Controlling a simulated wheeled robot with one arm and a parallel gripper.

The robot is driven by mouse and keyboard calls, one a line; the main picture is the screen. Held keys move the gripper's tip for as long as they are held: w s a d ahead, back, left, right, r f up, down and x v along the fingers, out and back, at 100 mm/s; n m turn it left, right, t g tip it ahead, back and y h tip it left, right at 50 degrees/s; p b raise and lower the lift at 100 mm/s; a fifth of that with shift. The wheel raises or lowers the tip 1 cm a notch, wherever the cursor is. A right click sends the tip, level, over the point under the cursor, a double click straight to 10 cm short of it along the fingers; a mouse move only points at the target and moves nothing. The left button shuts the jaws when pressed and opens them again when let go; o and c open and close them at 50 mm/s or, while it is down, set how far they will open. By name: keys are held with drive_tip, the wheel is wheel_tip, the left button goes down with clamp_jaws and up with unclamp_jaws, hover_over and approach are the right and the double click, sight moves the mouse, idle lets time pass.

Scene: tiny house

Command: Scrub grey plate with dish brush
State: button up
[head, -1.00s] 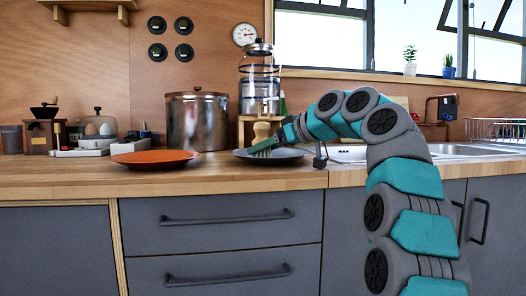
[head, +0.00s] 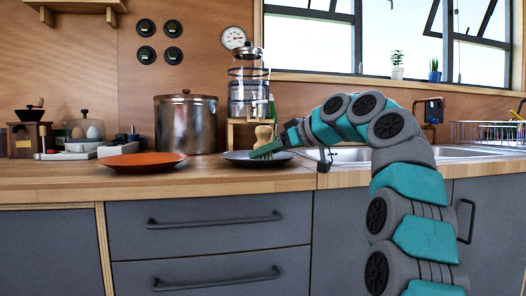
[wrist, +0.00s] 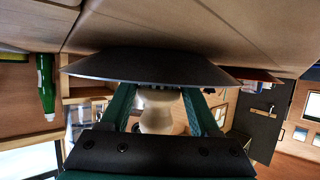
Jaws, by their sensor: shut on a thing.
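The grey plate (head: 236,158) lies on the wooden counter, left of the sink. In the wrist view its dark underside and rim (wrist: 150,68) span the upper middle. My gripper (head: 268,149) is low over the right half of the plate. It is shut on the dish brush (head: 264,133), whose pale wooden body stands up from the fingers. In the wrist view the brush (wrist: 160,112) sits between the two green fingers (wrist: 158,98). Its bristles are by the plate, but contact is mostly hidden.
An orange plate (head: 142,160) lies to the left on the counter. A steel pot (head: 186,125) and a glass press (head: 247,85) stand behind. The sink (head: 350,155) is to the right, partly behind my arm. A green bottle (wrist: 45,85) shows in the wrist view.

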drive_tip(key=shift+w+d+f, duration=0.1)
drive_tip(key=shift+w+d, duration=0.3)
drive_tip(key=shift+w+d+p, duration=0.15)
drive_tip(key=shift+w+p, duration=0.45)
drive_tip(key=shift+p, duration=0.2)
drive_tip(key=shift+w+p, duration=0.3)
drive_tip(key=shift+w, duration=0.15)
drive_tip(key=shift+w+a+p, duration=0.6)
drive_tip(key=shift+w+p, duration=0.15)
drive_tip(key=shift+w+a, duration=0.1)
drive_tip(key=shift+a, duration=1.05)
drive_tip(key=shift+s+a+r+b, duration=0.3)
drive_tip(key=shift+s+a+b, duration=0.05)
drive_tip(key=shift+s+a, duration=0.35)
drive_tip(key=shift+s+b, duration=0.95)
drive_tip(key=shift+s, duration=0.05)
